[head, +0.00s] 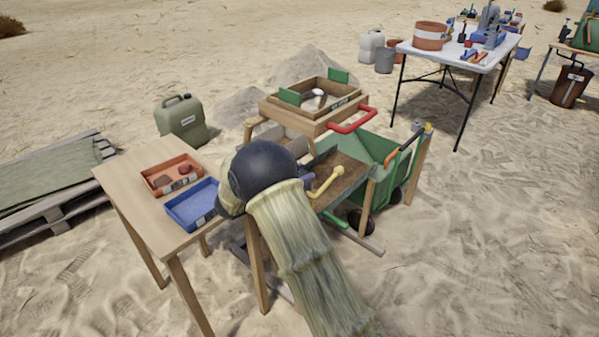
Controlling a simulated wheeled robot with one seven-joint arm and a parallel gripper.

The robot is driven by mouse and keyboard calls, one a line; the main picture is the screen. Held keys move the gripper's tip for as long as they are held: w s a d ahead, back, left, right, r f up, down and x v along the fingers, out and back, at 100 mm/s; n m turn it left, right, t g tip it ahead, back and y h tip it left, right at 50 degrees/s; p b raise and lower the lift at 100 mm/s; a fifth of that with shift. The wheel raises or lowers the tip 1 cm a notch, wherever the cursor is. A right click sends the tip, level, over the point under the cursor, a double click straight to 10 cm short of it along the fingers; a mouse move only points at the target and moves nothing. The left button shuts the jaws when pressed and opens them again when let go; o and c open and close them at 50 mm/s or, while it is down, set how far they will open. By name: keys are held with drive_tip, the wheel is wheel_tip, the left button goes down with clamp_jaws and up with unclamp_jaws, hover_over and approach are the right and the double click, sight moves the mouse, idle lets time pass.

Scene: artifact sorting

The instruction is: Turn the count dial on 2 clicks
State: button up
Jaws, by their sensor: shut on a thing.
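The count dial is not to be made out; my arm may be hiding it. My arm, in a pale sleeve with a dark round joint, reaches up from the bottom and covers the right end of the small wooden table (137,199) and part of the sieve stand. My gripper is hidden behind this joint, so neither its fingers nor what they touch can be seen. A yellow crank-like handle (326,184) and a small purple piece (308,181) show just right of the joint.
A red tray (155,165) and a blue tray (181,216) stand on the table. A wooden sieve (285,108), a green wheelbarrow (382,151) and a jerrycan (181,121) stand behind. A pallet (50,215) lies left. Open sand lies at front right.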

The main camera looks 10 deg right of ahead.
drive_tip(key=shift+r, duration=0.1)
drive_tip(key=o, duration=1)
drive_tip(key=p+v, duration=0.1)
drive_tip(key=v, duration=1.1)
drive_tip(key=shift+w, duration=0.1)
